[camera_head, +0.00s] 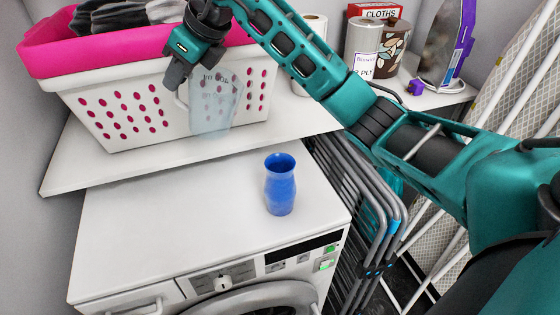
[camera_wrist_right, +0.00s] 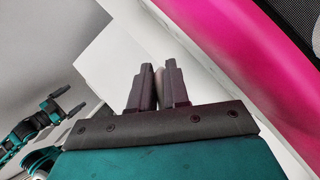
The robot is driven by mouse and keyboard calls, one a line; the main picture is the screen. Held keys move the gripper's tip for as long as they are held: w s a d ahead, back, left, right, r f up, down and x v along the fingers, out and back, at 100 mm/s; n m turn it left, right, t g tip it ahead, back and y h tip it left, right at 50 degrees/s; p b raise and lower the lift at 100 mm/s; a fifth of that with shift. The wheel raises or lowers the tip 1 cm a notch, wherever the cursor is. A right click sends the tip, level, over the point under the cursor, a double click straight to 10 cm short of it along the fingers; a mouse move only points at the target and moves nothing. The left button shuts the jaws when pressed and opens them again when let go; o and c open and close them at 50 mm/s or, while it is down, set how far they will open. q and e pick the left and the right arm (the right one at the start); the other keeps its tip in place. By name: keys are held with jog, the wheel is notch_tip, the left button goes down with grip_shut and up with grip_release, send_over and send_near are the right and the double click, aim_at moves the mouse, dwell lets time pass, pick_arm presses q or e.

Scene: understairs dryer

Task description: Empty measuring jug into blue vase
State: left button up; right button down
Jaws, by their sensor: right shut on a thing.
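The clear measuring jug (camera_head: 213,103) hangs in front of the white laundry basket, upright or nearly so, above and to the left of the vase. My right gripper (camera_head: 179,80) is shut on its handle; in the right wrist view the jaws (camera_wrist_right: 158,88) close on a thin pale piece. Whether the jug holds anything is hard to tell. The blue vase (camera_head: 280,186) stands upright on the white dryer top (camera_head: 180,225), apart from the jug.
The white basket (camera_head: 125,115) with a pink rim (camera_head: 50,50) and dark cloths stands on the shelf (camera_head: 90,160) behind the jug. A folded drying rack (camera_head: 350,190) is right of the dryer. Paper rolls and a cloths box (camera_head: 375,11) stand at the back.

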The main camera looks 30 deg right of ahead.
notch_tip(320, 180, up, 12)
jog(key=w+a+g+h, duration=0.1)
jog(key=w+g+h, duration=0.1)
jog(key=shift+a, duration=0.4)
dwell(0.5)
dwell(0.5)
